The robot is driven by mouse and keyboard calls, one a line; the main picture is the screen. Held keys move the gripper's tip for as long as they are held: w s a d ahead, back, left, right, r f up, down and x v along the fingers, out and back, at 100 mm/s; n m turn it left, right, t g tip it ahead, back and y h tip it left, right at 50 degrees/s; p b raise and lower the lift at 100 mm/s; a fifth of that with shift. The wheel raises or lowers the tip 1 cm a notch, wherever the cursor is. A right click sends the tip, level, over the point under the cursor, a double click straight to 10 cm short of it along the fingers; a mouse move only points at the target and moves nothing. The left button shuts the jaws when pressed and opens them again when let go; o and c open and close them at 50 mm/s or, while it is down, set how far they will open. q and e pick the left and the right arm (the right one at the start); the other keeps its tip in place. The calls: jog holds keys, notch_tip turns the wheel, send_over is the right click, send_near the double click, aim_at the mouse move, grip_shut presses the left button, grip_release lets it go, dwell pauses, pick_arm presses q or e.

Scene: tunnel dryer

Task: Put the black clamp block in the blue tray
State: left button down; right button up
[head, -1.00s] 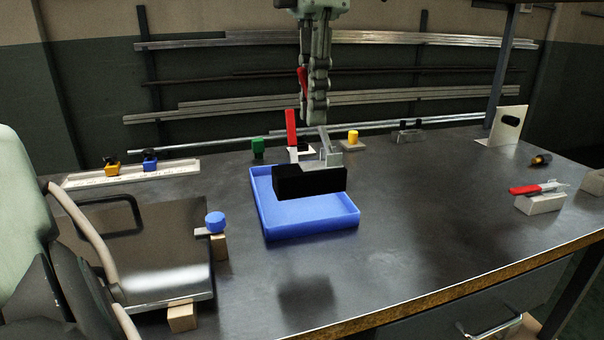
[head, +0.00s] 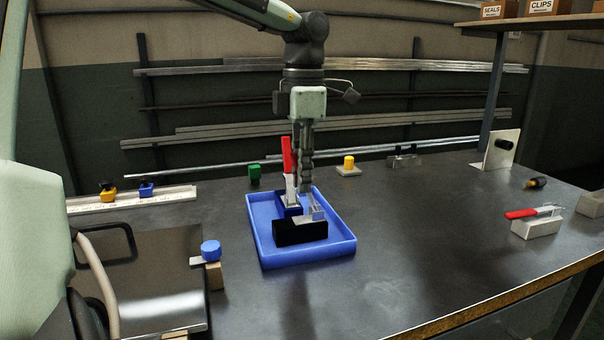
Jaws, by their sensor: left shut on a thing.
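The black clamp block (head: 300,232) is within the walls of the blue tray (head: 263,256), near the tray's front half. Whether it touches the tray floor is hard to tell. My left gripper (head: 306,198) comes down from above and is shut on the clamp metalwork over the black block, partly hiding it. A dark blue clamp block (head: 289,210) with an upright red handle (head: 287,156) stands just behind it in the tray, close to the gripper. My right gripper is not in view.
A red-handled clamp on a pale block (head: 536,228) sits at the right. Green (head: 254,173) and yellow (head: 349,162) pieces stand behind the tray. A metal plate with a blue knob (head: 211,250) is at the left.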

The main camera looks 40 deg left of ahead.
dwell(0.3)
pick_arm(q)
jog(key=c, duration=1.5)
grip_release()
notch_tip(320, 180, up, 12)
jog(key=shift+d+r, duration=0.1)
